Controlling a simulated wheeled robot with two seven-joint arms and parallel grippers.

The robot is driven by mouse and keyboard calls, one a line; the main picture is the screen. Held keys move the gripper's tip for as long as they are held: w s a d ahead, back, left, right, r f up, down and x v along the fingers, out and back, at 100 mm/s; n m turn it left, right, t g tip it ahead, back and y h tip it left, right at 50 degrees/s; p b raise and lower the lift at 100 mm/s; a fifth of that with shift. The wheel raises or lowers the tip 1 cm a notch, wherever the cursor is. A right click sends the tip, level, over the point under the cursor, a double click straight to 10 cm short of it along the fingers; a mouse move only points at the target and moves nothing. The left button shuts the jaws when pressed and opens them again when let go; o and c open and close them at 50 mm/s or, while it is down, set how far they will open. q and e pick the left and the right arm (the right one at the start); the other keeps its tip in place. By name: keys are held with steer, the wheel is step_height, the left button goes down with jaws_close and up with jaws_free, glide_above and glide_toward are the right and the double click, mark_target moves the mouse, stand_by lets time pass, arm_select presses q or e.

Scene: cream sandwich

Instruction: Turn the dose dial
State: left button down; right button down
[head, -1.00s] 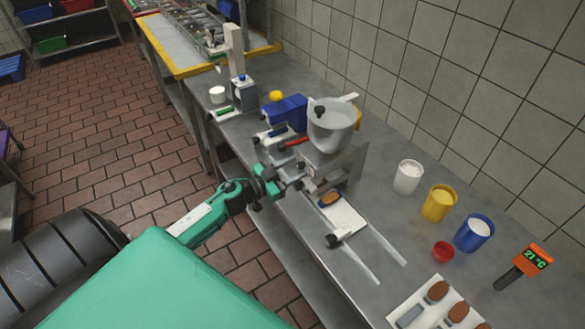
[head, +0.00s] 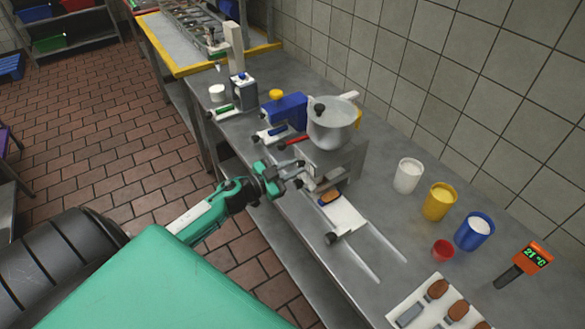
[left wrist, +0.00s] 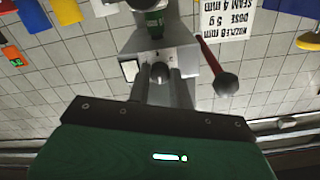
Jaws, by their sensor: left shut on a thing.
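The cream depositor (head: 350,165) stands on the steel bench with a pale hopper (head: 330,125) on top. My left gripper (head: 295,176) reaches its front side from the left. In the left wrist view, a small dark round knob, which looks like the dose dial (left wrist: 160,72), sits between my two grey fingers (left wrist: 160,88) in front of the light grey housing (left wrist: 185,62). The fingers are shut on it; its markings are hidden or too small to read. My right gripper is not in view.
A red lever (left wrist: 212,65) with a dark ball end stands close beside the fingers. A white slide plate (head: 346,216) with a biscuit lies below the hopper. White, yellow and blue tubs (head: 474,232) and a biscuit tray (head: 408,314) stand to the right.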

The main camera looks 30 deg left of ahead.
arm_select(q)
steer(key=m+b, duration=0.1)
steer(key=m, duration=0.4)
steer(key=m+b, duration=0.2)
steer(key=m, duration=0.3)
steer(key=shift+f+m, duration=0.1)
steer(key=shift+m, duration=0.3)
steer(key=m+b, duration=0.1)
steer(key=m, duration=0.1)
steer(key=shift+m, duration=0.4)
steer(key=m+b, duration=0.1)
steer(key=m, duration=0.2)
steer(key=shift+m+b, duration=0.3)
steer(key=shift+b, duration=0.05)
steer(key=m+b, duration=0.1)
steer(key=m, duration=0.2)
steer(key=shift+m, duration=0.3)
steer(key=shift+m+b, duration=0.5)
steer(key=shift+m, duration=0.4)
steer(key=c, duration=1.3)
jaws_free()
